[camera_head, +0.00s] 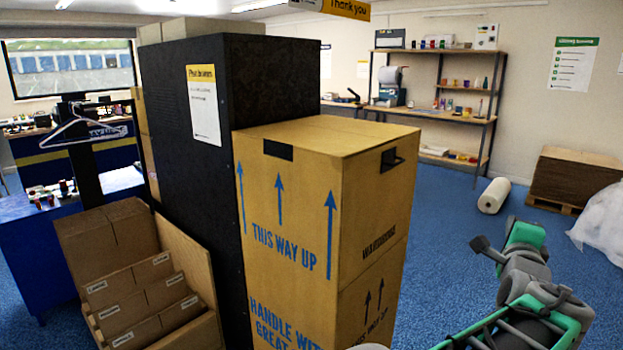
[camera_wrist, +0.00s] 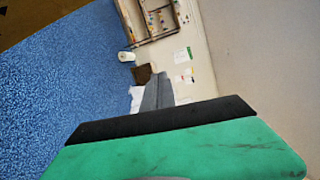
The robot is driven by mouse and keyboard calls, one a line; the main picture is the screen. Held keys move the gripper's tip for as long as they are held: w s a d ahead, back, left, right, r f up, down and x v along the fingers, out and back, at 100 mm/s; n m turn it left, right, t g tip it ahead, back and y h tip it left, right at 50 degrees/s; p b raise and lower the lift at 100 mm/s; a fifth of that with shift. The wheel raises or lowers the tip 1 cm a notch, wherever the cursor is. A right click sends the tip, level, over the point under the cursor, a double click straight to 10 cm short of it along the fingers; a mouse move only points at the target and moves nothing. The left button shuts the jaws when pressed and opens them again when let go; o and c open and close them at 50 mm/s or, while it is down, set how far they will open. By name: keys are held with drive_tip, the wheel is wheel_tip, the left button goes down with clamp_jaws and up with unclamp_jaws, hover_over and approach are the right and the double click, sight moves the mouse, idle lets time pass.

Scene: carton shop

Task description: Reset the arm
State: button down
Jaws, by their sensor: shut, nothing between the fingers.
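My gripper (camera_wrist: 157,85) shows in the wrist view as a green and black body with grey fingers shut together. The fingers are empty and touch nothing visible. In the head view my green and grey arm is folded at the lower right, over the blue floor and to the right of the tall cardboard carton (camera_head: 290,210). The fingertips are hard to make out in the head view.
A black cabinet (camera_head: 255,80) stands behind the carton. A box of small cartons (camera_head: 205,330) is at the lower left. Blue floor (camera_head: 440,220) lies open between.

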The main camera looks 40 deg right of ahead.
drive_tip(key=w+a+f+n+t+y+p, duration=0.1)
drive_tip(key=w+a+f+n+y, duration=0.25)
drive_tip(key=w, duration=0.55)
drive_tip(key=w+a+f+n+t+y+p, duration=0.1)
drive_tip(key=w+a+n+t+y, duration=0.1)
drive_tip(key=w+a+n, duration=0.4)
drive_tip(key=w+a+f+n+g+y+p, duration=0.1)
drive_tip(key=w+a+f+n+y, duration=0.2)
drive_tip(key=w+a, duration=0.45)
drive_tip(key=w+a+f+n+y+p, duration=0.25)
drive_tip(key=w+a+n, duration=0.2)
drive_tip(key=a, duration=0.65)
drive_tip(key=a+f+n+g+y+p, duration=0.1)
drive_tip(key=a+f+n+y, duration=0.15)
drive_tip(key=a, duration=0.45)
drive_tip(key=a+f+n+g+y, duration=0.1)
drive_tip(key=a+n, duration=0.3)
drive_tip(key=a, duration=0.4)
drive_tip(key=s+a+f+n+g+y+p, duration=0.1)
drive_tip(key=s+a+n+g, duration=0.1)
drive_tip(key=s+a+n, duration=0.2)
drive_tip(key=s+a+f+n+g+y+p, duration=0.1)
drive_tip(key=s+a+f+n+g, duration=0.1)
drive_tip(key=s+a+n, duration=0.3)
drive_tip(key=a, duration=0.4)
drive_tip(key=shift+a+f, duration=0.2)
drive_tip(key=shift+a, duration=0.15)
